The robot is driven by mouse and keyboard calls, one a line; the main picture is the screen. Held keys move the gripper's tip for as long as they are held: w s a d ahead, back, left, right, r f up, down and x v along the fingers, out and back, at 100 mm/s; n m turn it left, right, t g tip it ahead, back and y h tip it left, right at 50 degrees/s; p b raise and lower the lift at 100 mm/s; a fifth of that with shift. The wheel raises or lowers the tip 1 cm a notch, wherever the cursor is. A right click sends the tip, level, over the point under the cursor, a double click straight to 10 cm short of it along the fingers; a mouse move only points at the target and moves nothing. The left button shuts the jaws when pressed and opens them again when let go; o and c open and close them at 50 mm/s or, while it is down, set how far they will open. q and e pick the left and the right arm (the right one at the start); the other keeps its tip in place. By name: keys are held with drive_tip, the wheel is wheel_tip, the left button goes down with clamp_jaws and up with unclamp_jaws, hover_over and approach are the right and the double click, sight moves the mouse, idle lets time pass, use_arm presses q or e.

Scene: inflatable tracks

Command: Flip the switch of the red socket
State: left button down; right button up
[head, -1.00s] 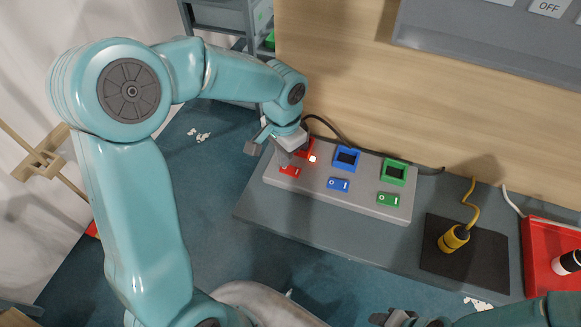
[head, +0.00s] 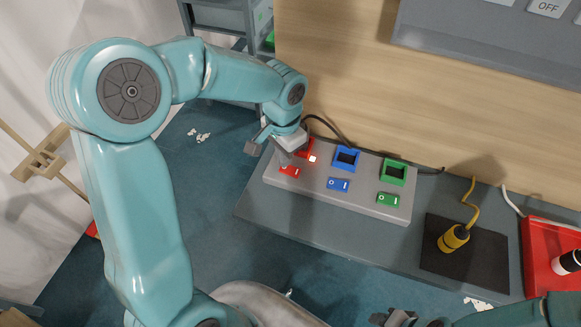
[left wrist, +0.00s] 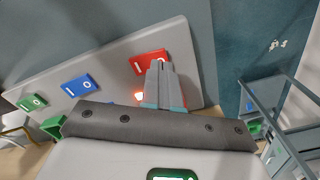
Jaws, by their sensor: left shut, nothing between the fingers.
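A grey power strip (head: 350,205) carries a red, a blue and a green socket, each with a small rocker switch of its colour in front. The red socket (head: 306,147) is partly hidden behind my left gripper (head: 285,161). A small light glows beside it. The red switch (head: 290,171) is just below the fingertips. In the left wrist view, my shut, empty fingers (left wrist: 159,66) overlap the near edge of the red switch (left wrist: 148,57); I cannot tell whether they touch it. My right gripper (head: 392,318) is cut off at the bottom edge.
The blue socket (head: 346,158) and green socket (head: 394,172) are to the right on the strip. A yellow plug (head: 453,239) lies on a black mat (head: 485,262). A red tray (head: 538,272) is at the right. A wooden board (head: 420,110) rises behind.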

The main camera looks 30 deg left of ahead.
use_arm(q)
drive_tip(key=shift+f+b, duration=0.85)
drive_tip(key=shift+f, duration=0.15)
idle(0.5)
drive_tip(key=shift+r, duration=0.15)
drive_tip(key=shift+r+p, duration=0.55)
drive_tip(key=shift+p, duration=0.1)
wheel_tip(320, 180, up, 2)
drive_tip(key=shift+s+r+p, duration=0.1)
drive_tip(key=shift+r+p, duration=0.15)
drive_tip(key=shift+p, duration=0.6)
wheel_tip(320, 180, up, 2)
drive_tip(key=shift+r+p, duration=0.1)
drive_tip(key=shift+p, duration=0.75)
drive_tip(key=shift+r+p, duration=0.4)
drive_tip(key=shift+r, duration=0.15)
drive_tip(key=shift+f, duration=0.1)
